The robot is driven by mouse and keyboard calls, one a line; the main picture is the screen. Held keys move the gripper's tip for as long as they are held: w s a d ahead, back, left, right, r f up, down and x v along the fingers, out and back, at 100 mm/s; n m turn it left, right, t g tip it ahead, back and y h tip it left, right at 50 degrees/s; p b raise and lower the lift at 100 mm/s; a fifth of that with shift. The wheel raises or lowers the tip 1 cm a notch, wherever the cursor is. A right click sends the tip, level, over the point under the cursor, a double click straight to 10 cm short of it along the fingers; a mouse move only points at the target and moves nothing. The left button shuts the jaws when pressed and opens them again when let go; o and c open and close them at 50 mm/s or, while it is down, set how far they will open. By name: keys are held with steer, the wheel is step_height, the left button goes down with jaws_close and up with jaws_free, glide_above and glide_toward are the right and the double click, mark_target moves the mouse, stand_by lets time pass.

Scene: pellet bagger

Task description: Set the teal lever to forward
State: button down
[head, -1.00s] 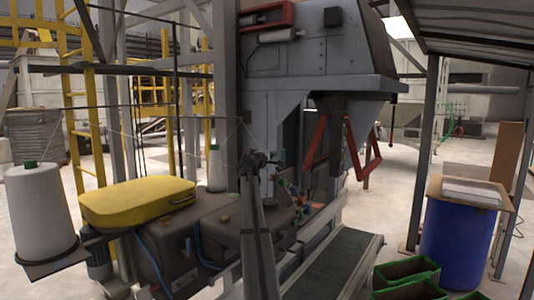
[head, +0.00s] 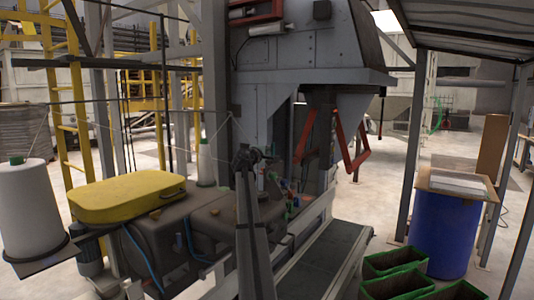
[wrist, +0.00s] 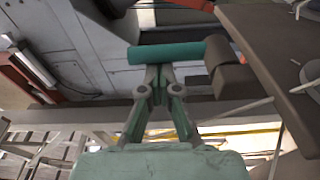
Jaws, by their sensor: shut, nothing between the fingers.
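The teal lever (wrist: 180,52) shows in the wrist view as a thick teal bar lying nearly level, its right end beside a dark brown block (wrist: 232,78). My gripper (wrist: 158,70) is shut with nothing in it. Its fingertips are just below the bar in the picture, at its left half, and overlap its lower edge. I cannot tell whether they touch it. In the head view, my arm stands in front of the machine, and I cannot make out the lever or the fingertips there.
A dark panel (wrist: 275,50) is close on the right in the wrist view. In the head view, a yellow cover (head: 125,197) and thread cones (head: 28,210) are left, red bars (head: 352,150) hang under the hopper, and a blue barrel (head: 445,235) and green-rimmed bins (head: 395,262) stand right.

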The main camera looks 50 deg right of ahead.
mark_target(274, 150)
steer(key=shift+s+f+m+b, duration=0.1)
steer(key=shift+s+m+b, duration=0.3)
steer(key=shift+b, duration=0.85)
steer(key=m+b, duration=0.1)
steer(key=b, duration=0.2)
steer(key=shift+s+m, duration=0.2)
steer(key=shift+m, duration=0.1)
steer(key=s+b, duration=0.1)
steer(key=b, duration=0.2)
steer(key=shift+s+d, duration=0.1)
steer(key=shift+s, duration=0.3)
steer(key=shift+s+r+b, duration=0.15)
steer(key=shift+r+b, duration=0.05)
steer(key=shift+b, duration=0.1)
steer(key=shift+w+d+r, duration=0.1)
steer(key=shift+w+r, duration=0.2)
steer(key=shift+w, duration=0.1)
steer(key=w+b+v, duration=0.2)
steer(key=b+v, duration=0.1)
steer(key=v, duration=0.6)
steer(key=shift+w+a+r, duration=0.2)
steer(key=shift+a+r, duration=0.1)
steer(key=shift+r, duration=0.15)
